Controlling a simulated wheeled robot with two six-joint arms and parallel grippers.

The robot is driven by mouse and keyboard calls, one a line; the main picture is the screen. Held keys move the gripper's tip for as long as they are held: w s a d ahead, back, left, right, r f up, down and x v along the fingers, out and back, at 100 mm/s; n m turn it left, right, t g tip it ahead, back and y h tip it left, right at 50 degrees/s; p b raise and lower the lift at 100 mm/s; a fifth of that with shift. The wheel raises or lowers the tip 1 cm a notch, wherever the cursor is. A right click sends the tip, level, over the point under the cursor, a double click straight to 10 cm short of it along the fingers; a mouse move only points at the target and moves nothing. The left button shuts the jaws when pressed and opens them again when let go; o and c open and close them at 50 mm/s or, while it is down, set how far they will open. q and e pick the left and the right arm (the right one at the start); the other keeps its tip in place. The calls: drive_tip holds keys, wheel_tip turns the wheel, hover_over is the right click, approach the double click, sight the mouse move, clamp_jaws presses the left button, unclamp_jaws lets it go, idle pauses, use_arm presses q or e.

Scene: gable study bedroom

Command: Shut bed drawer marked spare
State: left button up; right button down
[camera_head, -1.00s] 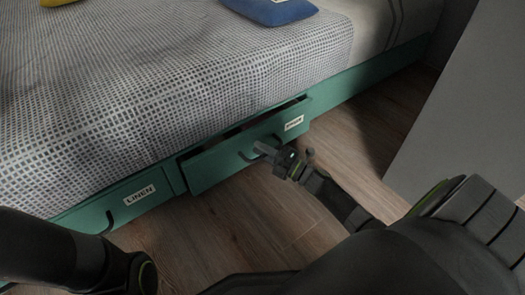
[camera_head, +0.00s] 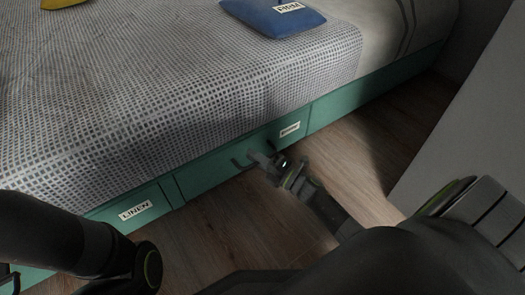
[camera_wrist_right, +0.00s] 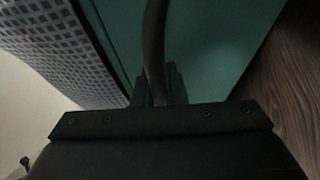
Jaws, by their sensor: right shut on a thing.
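The green bed drawer (camera_head: 212,174) with a small white label (camera_head: 290,129) sits flush, or nearly so, with the bed front in the head view. The label's word is too blurred to read. My right gripper (camera_head: 264,160) is at the drawer front, shut on its dark handle (camera_head: 240,161). In the wrist view the curved handle (camera_wrist_right: 155,45) runs between the fingers (camera_wrist_right: 159,88), in front of the green drawer face (camera_wrist_right: 212,50). My left arm enters at the lower left; its gripper is out of view.
The drawer marked LINEN (camera_head: 165,203) is beside it on the left, flush with the bed. The bed (camera_head: 200,90) carries a blue cushion (camera_head: 262,17) and a yellow item (camera_head: 60,3). A grey panel (camera_head: 470,130) stands at right. Wooden floor (camera_head: 225,235) is clear between.

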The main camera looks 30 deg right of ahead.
drive_tip(key=shift+w, duration=0.2)
drive_tip(key=c, duration=1.8)
unclamp_jaws()
drive_tip(key=shift+c, duration=0.2)
drive_tip(key=shift+o, duration=0.5)
drive_tip(key=p+v, duration=0.5)
drive_tip(key=v, duration=1.1)
drive_tip(key=shift+s+d, duration=0.1)
drive_tip(key=shift+s, duration=0.1)
drive_tip(key=shift+s+d+f, duration=0.1)
drive_tip(key=shift+s+d, duration=0.15)
drive_tip(key=shift+s, duration=0.3)
